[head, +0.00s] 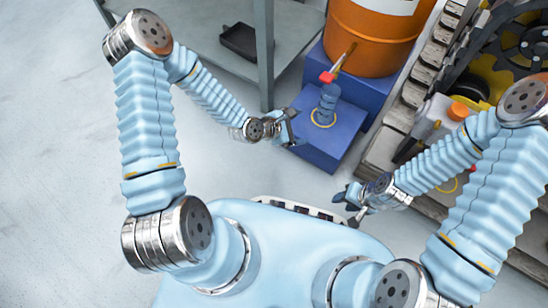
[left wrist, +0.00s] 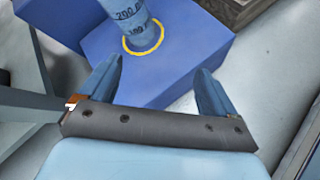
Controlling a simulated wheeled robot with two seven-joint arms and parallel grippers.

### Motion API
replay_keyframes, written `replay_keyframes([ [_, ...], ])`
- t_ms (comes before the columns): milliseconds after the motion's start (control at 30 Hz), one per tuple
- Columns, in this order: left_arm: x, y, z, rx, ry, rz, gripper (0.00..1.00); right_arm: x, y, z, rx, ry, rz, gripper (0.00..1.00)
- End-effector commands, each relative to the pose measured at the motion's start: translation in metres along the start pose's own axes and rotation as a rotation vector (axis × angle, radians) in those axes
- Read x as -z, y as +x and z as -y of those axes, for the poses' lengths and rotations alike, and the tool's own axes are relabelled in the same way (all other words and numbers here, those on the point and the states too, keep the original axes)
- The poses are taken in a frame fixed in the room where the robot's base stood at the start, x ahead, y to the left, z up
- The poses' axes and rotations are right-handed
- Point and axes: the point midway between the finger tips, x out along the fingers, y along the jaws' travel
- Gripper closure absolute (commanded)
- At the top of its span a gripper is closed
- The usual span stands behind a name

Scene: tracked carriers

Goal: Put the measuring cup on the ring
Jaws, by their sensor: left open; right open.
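The measuring cup (head: 327,104) is a blue cylinder with dark markings. It stands upright on a blue block (head: 345,145), inside a yellow ring (head: 323,123), below a red-handled tap. In the left wrist view its lower part (left wrist: 131,14) shows, with the yellow ring (left wrist: 155,47) around its base. A second yellow ring (head: 447,186) lies on the carrier deck at the right, partly hidden by my right arm. My left gripper (head: 292,128) is open and empty, just left of the cup and apart from it. My right gripper (head: 347,205) is open and empty, in front of the block.
An orange drum (head: 365,40) with the red tap (head: 328,77) stands behind the cup. A grey post (head: 265,55) rises behind my left gripper. A white jug with an orange cap (head: 458,111) and the carrier's track (head: 425,70) are at the right. The left floor is clear.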

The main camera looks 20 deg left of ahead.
Motion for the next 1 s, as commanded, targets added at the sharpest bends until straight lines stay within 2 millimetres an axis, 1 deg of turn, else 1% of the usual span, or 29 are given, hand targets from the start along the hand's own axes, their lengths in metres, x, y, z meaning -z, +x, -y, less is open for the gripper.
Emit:
replay_keyframes([
  [33, 0.009, -0.004, 0.017, 0.054, 0.153, -0.047, 0.09, 0.0, 0.0, 0.0, 0.0, 0.0, 0.0, 0.57],
  [133, 0.033, -0.018, 0.052, 0.196, 0.508, -0.123, 0.09, 0.0, 0.0, 0.0, 0.0, 0.0, 0.0, 0.57],
  [200, 0.049, -0.03, 0.074, 0.31, 0.748, -0.146, 0.09, 0.0, 0.0, 0.0, 0.0, 0.0, 0.0, 0.57],
  [300, 0.067, -0.051, 0.102, 0.474, 1.055, -0.133, 0.09, 0.0, 0.0, 0.0, 0.0, 0.0, 0.0, 0.57],
  [400, 0.08, -0.07, 0.122, 0.611, 1.292, -0.085, 0.09, 0.0, 0.0, 0.0, 0.0, 0.0, 0.0, 0.57],
  [433, 0.082, -0.075, 0.127, 0.645, 1.347, -0.068, 0.09, 0.0, 0.0, 0.0, 0.0, 0.0, 0.0, 0.57],
  [500, 0.088, -0.084, 0.135, 0.706, 1.448, -0.031, 0.09, 0.0, 0.0, 0.0, 0.0, 0.0, 0.0, 0.57],
  [633, 0.092, -0.093, 0.143, 0.762, 1.545, 0.012, 0.09, 0.0, 0.0, 0.0, 0.0, 0.0, 0.0, 0.57],
  [1000, 0.092, -0.093, 0.144, 0.768, 1.562, 0.02, 0.09, 0.0, 0.0, 0.0, 0.0, 0.0, 0.0, 0.57],
])
